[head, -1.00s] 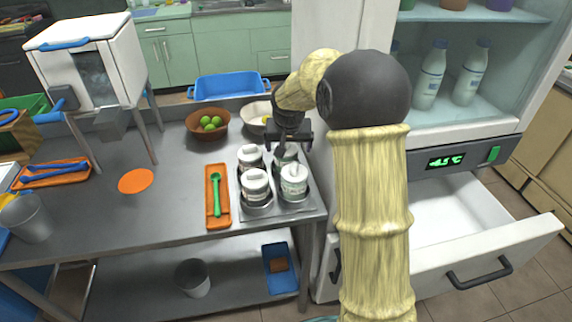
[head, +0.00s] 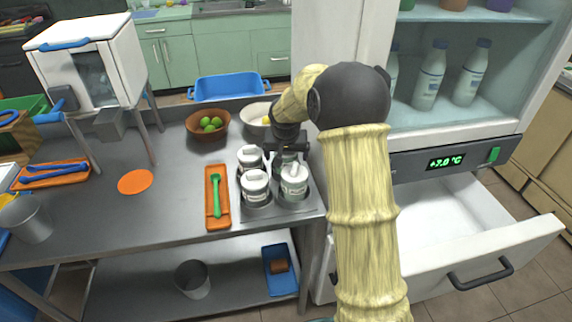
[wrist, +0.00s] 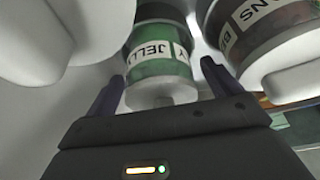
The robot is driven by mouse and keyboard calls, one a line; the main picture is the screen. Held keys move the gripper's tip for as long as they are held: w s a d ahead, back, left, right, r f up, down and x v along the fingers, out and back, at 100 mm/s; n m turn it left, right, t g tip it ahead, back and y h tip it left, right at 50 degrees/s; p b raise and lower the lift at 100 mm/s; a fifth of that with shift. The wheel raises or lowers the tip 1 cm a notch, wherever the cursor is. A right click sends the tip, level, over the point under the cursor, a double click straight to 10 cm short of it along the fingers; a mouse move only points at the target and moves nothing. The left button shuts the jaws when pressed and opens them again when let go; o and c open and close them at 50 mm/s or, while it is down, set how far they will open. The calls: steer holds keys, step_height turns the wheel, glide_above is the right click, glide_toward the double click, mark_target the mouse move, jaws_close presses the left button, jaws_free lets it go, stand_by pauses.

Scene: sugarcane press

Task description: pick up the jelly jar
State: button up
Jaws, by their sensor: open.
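The jelly jar (wrist: 162,52), green with a white label reading JELLY, shows in the wrist view between and ahead of my two dark fingers. In the head view it is in the back right place of the metal jar tray (head: 262,212), mostly hidden behind my gripper (head: 286,148). In the wrist view my gripper (wrist: 160,92) is open, with one finger on each side of the jar's pale lid end. I cannot tell whether the fingers touch it.
Other white-lidded jars stand close by: front right (head: 294,183), front left (head: 255,186) and back left (head: 250,158). A second labelled jar (wrist: 265,40) crowds the right finger. Bowls (head: 207,124) stand behind, and an orange tray (head: 217,200) lies left.

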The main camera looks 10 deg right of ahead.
stand_by(0.3)
steer(key=c, duration=1.4)
steer(key=shift+o, duration=0.2)
steer(key=shift+r, duration=0.15)
step_height(320, 180, up, 10)
steer(key=shift+f+p, duration=0.1)
steer(key=shift+p, duration=0.55)
